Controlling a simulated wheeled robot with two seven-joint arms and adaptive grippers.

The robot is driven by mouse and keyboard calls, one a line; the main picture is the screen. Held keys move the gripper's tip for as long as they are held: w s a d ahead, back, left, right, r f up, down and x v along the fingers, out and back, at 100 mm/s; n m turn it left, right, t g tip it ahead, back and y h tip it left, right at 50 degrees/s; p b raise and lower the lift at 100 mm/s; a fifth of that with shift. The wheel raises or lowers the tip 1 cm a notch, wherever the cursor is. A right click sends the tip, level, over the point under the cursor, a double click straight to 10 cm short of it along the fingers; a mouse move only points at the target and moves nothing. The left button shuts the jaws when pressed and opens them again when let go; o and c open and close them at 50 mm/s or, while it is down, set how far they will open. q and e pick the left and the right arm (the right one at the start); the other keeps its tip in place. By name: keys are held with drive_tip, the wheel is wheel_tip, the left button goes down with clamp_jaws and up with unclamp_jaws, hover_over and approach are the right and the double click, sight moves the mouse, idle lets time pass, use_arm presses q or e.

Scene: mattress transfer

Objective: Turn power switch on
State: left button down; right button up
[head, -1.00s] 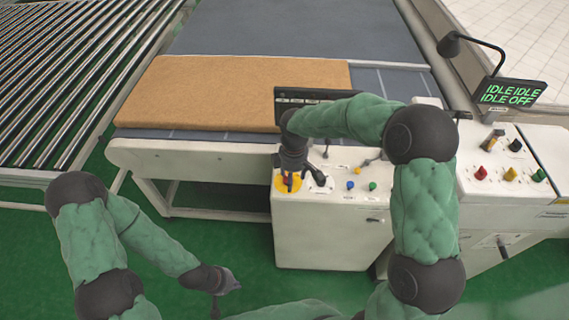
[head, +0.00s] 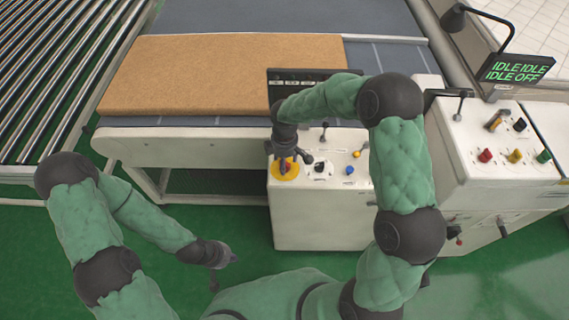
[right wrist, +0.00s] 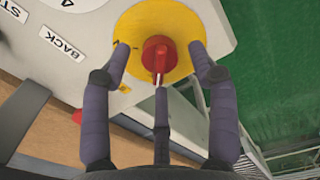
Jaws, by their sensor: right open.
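The power switch is a red knob (right wrist: 158,55) on a round yellow plate (right wrist: 140,22) in the right wrist view. The plate also shows on the white control console (head: 320,225) in the head view. My right gripper (right wrist: 160,58) is open, its fingers spread to both sides of the knob over the plate. I cannot tell whether any finger touches it. In the head view my right gripper (head: 287,158) points down at the plate and partly covers the knob. My left gripper (head: 225,265) hangs low over the green floor, fingers apart and empty.
A brown mattress (head: 220,75) lies on the conveyor behind the console. A second panel (head: 510,140) with red, yellow and green knobs stands at the right. Above it a display (head: 517,67) reads IDLE and OFF. A roller conveyor (head: 60,70) is at the left.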

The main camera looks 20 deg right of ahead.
drive_tip(key=shift+f, duration=0.9)
drive_tip(key=c, duration=1.1)
